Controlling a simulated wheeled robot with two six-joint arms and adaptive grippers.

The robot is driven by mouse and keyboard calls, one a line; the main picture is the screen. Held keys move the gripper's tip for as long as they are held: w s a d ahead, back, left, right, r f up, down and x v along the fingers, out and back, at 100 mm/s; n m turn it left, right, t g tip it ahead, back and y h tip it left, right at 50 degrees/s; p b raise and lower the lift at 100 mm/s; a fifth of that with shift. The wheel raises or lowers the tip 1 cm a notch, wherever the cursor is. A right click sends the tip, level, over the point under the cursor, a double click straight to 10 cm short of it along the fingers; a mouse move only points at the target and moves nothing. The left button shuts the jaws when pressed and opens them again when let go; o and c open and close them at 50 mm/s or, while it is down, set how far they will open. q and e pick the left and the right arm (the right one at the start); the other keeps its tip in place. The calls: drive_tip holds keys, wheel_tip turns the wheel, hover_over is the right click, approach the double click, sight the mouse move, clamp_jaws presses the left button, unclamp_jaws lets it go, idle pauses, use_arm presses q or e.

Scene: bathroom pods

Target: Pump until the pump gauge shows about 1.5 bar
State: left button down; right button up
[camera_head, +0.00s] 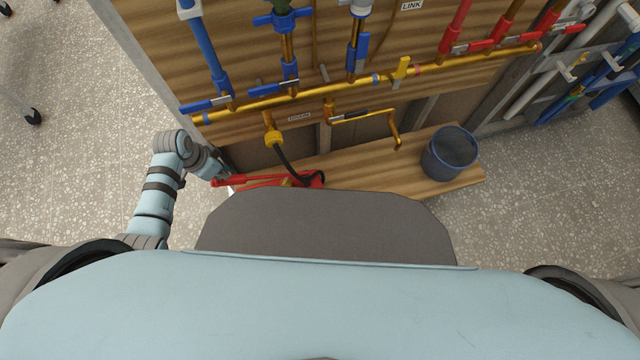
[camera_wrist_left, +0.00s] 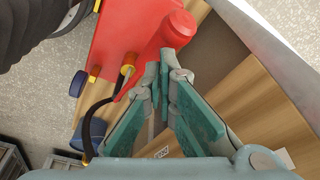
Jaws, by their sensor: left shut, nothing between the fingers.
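The red test pump (camera_head: 285,181) stands at the left end of the wooden base board, and its long red lever (camera_head: 248,181) reaches left. My left gripper (camera_head: 224,180) is at the lever's left end. In the left wrist view, my left gripper (camera_wrist_left: 166,58) is shut and empty, its tips just below a rounded red end (camera_wrist_left: 180,28) in front of the pump's red body (camera_wrist_left: 122,30). I cannot tell whether they touch. A black hose (camera_head: 283,160) runs from the pump to a yellow fitting (camera_head: 273,137). No readable gauge face shows. My right gripper is out of view.
A plywood wall carries a yellow pipe (camera_head: 320,92) with blue and red valves above the pump. A dark blue bucket (camera_head: 450,152) stands at the right of the base board (camera_head: 380,172). The speckled floor (camera_head: 90,120) at left is mostly clear.

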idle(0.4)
use_arm(q)
drive_tip(key=b+x, duration=0.3)
drive_tip(key=x, duration=0.1)
drive_tip(key=shift+s+a+f, duration=0.2)
drive_tip(key=shift+s+a, duration=0.05)
drive_tip(key=shift+s, duration=0.1)
drive_tip(key=p+v, duration=0.4)
drive_tip(key=p, duration=0.1)
drive_tip(key=shift+w+d+r, duration=0.25)
drive_tip(key=shift+w+r, duration=0.1)
drive_tip(key=shift+r, duration=0.15)
drive_tip(key=shift+f, duration=0.3)
